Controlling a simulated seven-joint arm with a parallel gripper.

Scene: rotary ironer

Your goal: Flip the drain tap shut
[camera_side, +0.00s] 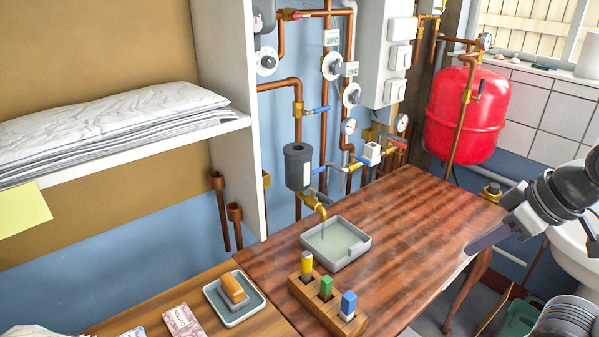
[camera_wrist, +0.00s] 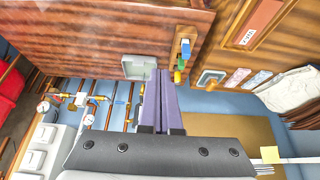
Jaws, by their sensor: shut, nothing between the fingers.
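The drain tap (camera_side: 316,206) is a small brass spout below a dark grey cylinder (camera_side: 298,166) on the pipework. A thin stream seems to fall from it into a square grey tray (camera_side: 337,243), which holds pale liquid on the wooden table. A blue lever (camera_side: 320,169) shows just right of the cylinder; I cannot tell whether it belongs to the tap. My gripper (camera_side: 486,238) is shut and empty at the table's right edge, well right of the tap. In the wrist view its fingers (camera_wrist: 162,88) are together, beside the tray (camera_wrist: 137,67); the tap cannot be made out there.
A wooden block with coloured pegs (camera_side: 326,303) stands in front of the tray. Copper pipes, gauges and valves line the blue wall (camera_side: 280,110). A red tank (camera_side: 467,115) hangs at the right. The table's right part (camera_side: 420,215) is clear.

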